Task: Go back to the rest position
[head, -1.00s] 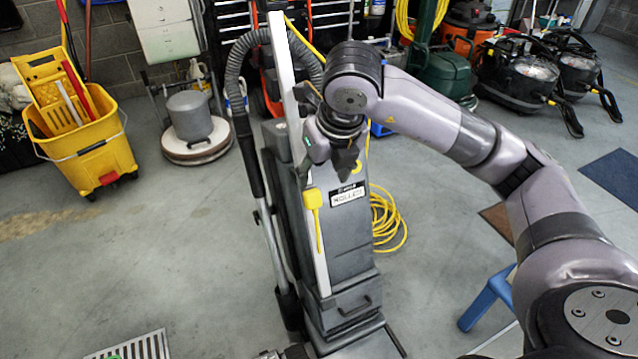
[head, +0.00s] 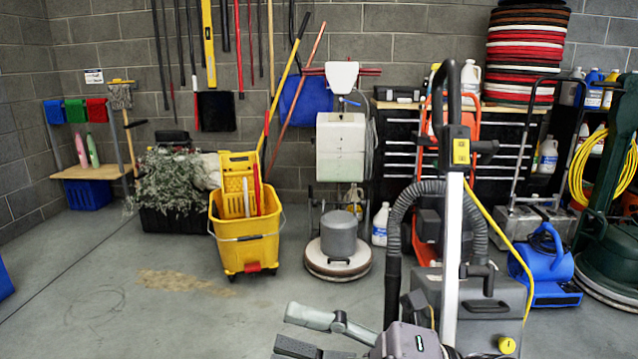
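One gripper of mine, which I take to be the right (head: 290,330), shows at the bottom of the head view, just right of centre. Its two fingers point left, spread apart, with nothing between them. The lower finger and the arm behind are cut off by the bottom edge. The upright vacuum with its white post and black handle (head: 453,240) stands just beyond it, to the right. I cannot tell how near they are. My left gripper is out of view.
A blue blower (head: 545,265) stands at the right.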

